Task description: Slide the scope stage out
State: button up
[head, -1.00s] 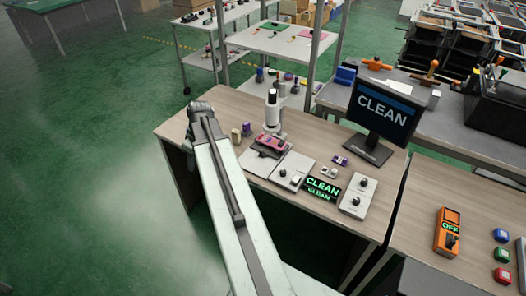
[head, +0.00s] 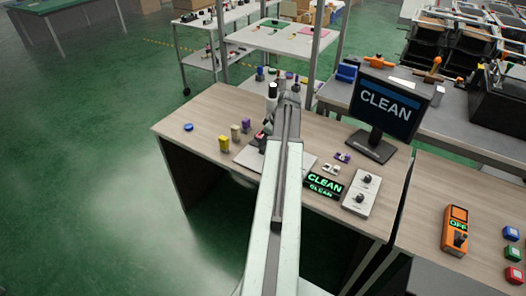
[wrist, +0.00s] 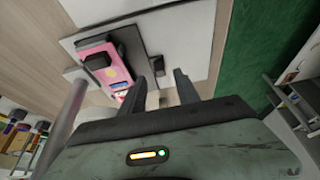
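The scope stage shows in the wrist view as a pink plate (wrist: 121,74) with black blocks on it. It lies above a pale base plate (wrist: 187,38). A small dark knob (wrist: 157,65) stands beside the pink plate. My gripper (wrist: 160,88) is open, its two dark fingers apart with the knob just beyond the gap; I cannot tell if they touch anything. In the head view the white microscope (head: 272,91) and a sliver of the pink stage (head: 258,138) show behind my arm, which hides the rest and the gripper.
A monitor (head: 383,108) reading CLEAN stands right on the wooden desk. A CLEAN sign (head: 324,184) and a box with two knobs (head: 362,194) lie right of my arm. Yellow (head: 224,144) and blue (head: 188,127) objects stand left. The desk's far left is mostly clear.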

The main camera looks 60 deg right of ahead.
jog(key=b+x, duration=0.2)
jog(key=x, duration=0.1)
jog(key=shift+f, duration=0.35)
jog(key=shift+w+r, duration=0.1)
jog(key=shift+r, duration=0.05)
grip_shut()
dwell(0.9)
